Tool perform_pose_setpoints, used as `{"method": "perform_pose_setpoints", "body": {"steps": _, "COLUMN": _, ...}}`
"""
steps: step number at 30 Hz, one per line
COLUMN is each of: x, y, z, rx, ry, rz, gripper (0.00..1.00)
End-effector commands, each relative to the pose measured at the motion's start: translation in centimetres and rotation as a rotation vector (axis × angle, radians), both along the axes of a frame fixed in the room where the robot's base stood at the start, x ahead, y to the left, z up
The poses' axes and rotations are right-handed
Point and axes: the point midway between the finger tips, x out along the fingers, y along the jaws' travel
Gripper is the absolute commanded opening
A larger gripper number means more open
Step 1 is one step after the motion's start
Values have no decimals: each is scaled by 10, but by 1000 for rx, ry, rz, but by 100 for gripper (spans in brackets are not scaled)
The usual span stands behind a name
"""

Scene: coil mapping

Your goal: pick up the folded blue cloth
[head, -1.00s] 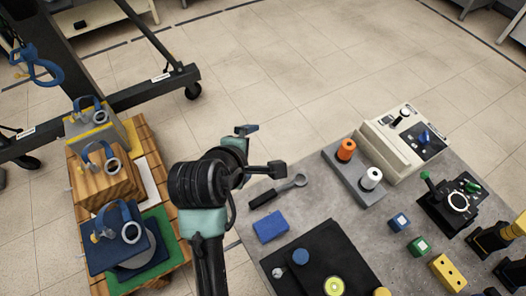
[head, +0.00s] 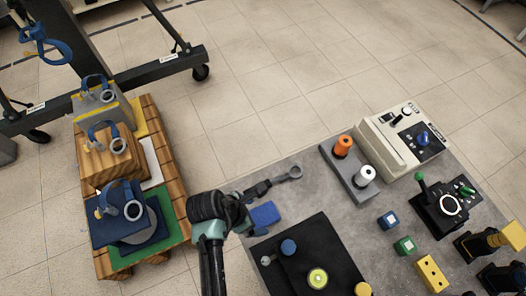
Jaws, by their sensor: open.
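The folded blue cloth (head: 266,214) lies flat on the grey table near its left edge, beside the black mat. My gripper (head: 254,209) is open at the cloth's left side, with one dark finger near its upper edge and the other near its lower left edge. The wrist and fingers cover part of the cloth's left side. Whether the fingers touch it or hover above it, I cannot tell. The cloth lies flat and is not gripped.
A spool holder (head: 350,178) stands to the right. A loaded wooden pallet (head: 170,200) stands left of the table.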

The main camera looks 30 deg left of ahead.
Motion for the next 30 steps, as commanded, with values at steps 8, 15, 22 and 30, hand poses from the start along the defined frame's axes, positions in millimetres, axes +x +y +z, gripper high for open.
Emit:
{"method": "perform_pose_setpoints", "body": {"steps": 8, "x": 13, "y": -7, "z": -30, "rx": -1, "ry": 2, "rz": -2, "gripper": 100}}
{"method": "perform_pose_setpoints", "body": {"steps": 15, "x": 18, "y": -10, "z": -44, "rx": 0, "ry": 0, "rz": -1, "gripper": 100}}
{"method": "perform_pose_setpoints", "body": {"steps": 22, "x": 18, "y": -10, "z": -44, "rx": 1, "ry": 0, "rz": -2, "gripper": 93}}
{"method": "perform_pose_setpoints", "body": {"steps": 30, "x": 18, "y": -10, "z": -44, "rx": 0, "ry": 0, "rz": -1, "gripper": 44}}
